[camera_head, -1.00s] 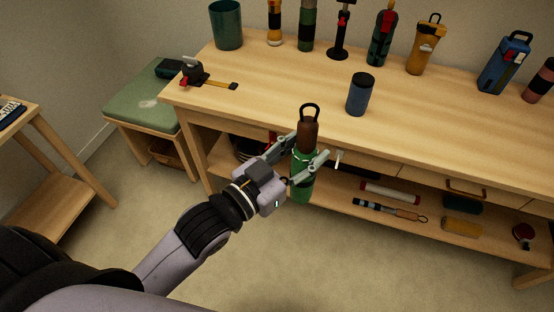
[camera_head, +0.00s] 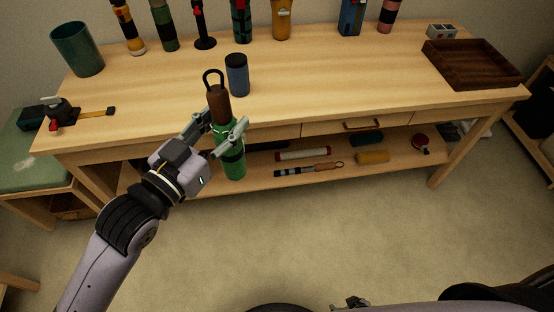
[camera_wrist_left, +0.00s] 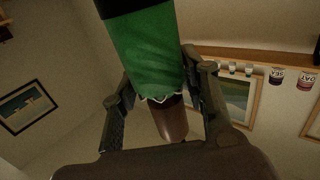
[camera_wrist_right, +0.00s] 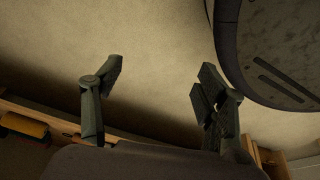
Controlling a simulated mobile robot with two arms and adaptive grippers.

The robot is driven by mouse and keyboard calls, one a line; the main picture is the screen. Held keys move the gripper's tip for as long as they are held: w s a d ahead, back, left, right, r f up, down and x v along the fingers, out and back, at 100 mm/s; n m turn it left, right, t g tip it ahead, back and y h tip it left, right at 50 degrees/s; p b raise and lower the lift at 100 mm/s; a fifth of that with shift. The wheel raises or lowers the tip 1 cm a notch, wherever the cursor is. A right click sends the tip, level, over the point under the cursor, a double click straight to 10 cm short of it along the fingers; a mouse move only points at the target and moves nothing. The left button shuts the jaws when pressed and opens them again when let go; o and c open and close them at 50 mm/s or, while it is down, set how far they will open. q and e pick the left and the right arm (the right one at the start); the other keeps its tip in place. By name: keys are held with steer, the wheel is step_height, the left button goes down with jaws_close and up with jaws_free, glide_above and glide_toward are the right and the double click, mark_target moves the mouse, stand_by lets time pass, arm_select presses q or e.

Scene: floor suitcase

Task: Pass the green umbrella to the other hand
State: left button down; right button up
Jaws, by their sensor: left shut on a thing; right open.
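The green umbrella (camera_head: 233,160) has a brown handle with a dark loop on top and stands roughly upright, slightly tilted, in front of the bench. My left gripper (camera_head: 222,133) is shut on it just below the handle. In the left wrist view the green umbrella (camera_wrist_left: 148,55) lies between the two fingers. My right gripper (camera_wrist_right: 155,85) is open and empty in the right wrist view, with bare floor beyond its fingers. In the head view only a small part of my right gripper (camera_head: 350,303) shows at the bottom edge.
The wooden bench (camera_head: 320,85) spans the back. A blue-grey cylinder (camera_head: 237,75) stands near its front edge, close behind the handle. A dark brown tray (camera_head: 470,65) sits at its right. The lower shelf (camera_head: 340,170) holds several items. The floor (camera_head: 330,230) in front is clear.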

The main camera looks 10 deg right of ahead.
arm_select(q)
steer(key=shift+r, duration=0.1)
arm_select(e)
steer(key=w+r+t+y, duration=0.1)
steer(key=w+r+t, duration=0.1)
steer(key=w+r, duration=0.55)
steer(key=w+r+t, duration=0.2)
steer(key=w+r, duration=0.3)
steer(key=w, duration=0.5)
steer(key=w+a+r+n+t+y, duration=0.1)
steer(key=w+a+r+t, duration=0.1)
steer(key=w+r, duration=0.45)
steer(key=w+a+r+n+t+y, duration=0.1)
steer(key=w+a+r+t+y, duration=0.15)
steer(key=r, duration=0.65)
steer(key=w+a+r+n+y, duration=0.15)
steer(key=a+r, duration=0.25)
steer(key=r, duration=0.6)
steer(key=n+y, duration=0.4)
steer(key=y, duration=0.4)
glide_toward(238, 145)
steer(key=shift+g, duration=0.25)
steer(key=x, duration=1.2)
steer(key=shift+w+a, duration=0.25)
steer(key=shift+w, duration=0.1)
steer(key=shift+c, duration=0.2)
